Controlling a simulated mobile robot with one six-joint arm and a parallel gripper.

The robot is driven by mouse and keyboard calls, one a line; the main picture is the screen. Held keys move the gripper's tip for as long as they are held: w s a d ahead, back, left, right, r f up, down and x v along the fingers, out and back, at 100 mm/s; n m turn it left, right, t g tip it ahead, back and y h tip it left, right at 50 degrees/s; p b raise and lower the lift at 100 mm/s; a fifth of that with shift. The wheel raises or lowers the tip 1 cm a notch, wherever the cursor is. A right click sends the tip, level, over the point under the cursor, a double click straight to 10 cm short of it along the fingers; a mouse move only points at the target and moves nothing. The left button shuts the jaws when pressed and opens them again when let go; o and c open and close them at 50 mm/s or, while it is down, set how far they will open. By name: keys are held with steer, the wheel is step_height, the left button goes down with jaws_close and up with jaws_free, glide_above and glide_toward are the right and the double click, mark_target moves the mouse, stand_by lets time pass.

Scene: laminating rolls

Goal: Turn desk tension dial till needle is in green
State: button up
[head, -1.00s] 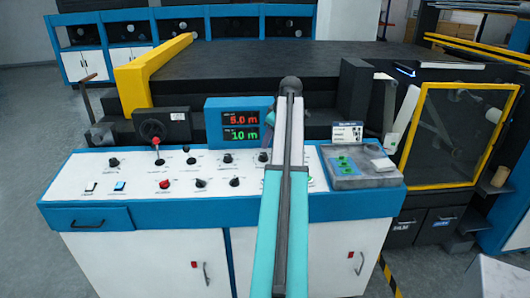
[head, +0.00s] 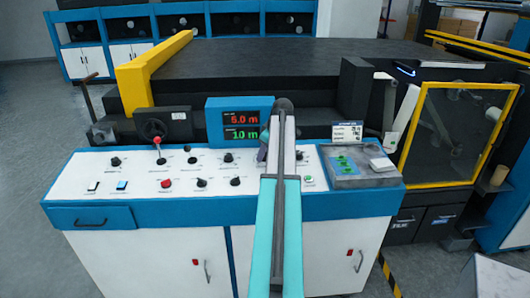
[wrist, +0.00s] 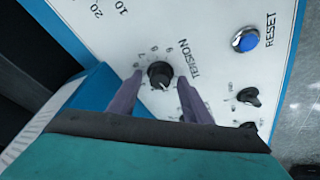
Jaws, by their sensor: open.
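The black tension dial (wrist: 160,75) sits on the white sloped panel in the wrist view, with the word TENSION and numbers printed around it. A light pointer mark on it faces the lower right of that view. My gripper (wrist: 159,81) is open, its two purple fingers on either side of the dial; whether either touches it I cannot tell. In the head view my arm covers the dial, and only a bit of the purple gripper (head: 263,150) shows. I can make out no needle or green zone in either view.
A blue RESET button (wrist: 246,40) and a smaller black knob (wrist: 249,96) lie to the right in the wrist view. In the head view a display (head: 240,124) with red and green digits stands behind the panel. A grey tray (head: 358,166) sits at the right end.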

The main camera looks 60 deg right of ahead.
steer(key=c, duration=1.1)
steer(key=shift+o, duration=0.2)
steer(key=shift+m, duration=0.4)
steer(key=shift+a+m+h+b, duration=0.1)
steer(key=shift+m+h+b, duration=0.3)
steer(key=shift+m, duration=0.7)
steer(key=m+h, duration=0.1)
steer(key=m, duration=0.2)
steer(key=shift+m+g, duration=0.3)
steer(key=shift+m, duration=0.1)
steer(key=m+h, duration=0.1)
steer(key=m, duration=0.3)
steer(key=shift+a+g+b, duration=0.1)
steer(key=shift+g+b, duration=0.2)
steer(key=shift+g, duration=0.1)
steer(key=shift+w+m+g+h, duration=0.1)
steer(key=shift+m+g+h, duration=0.3)
steer(key=shift+m, duration=1.6)
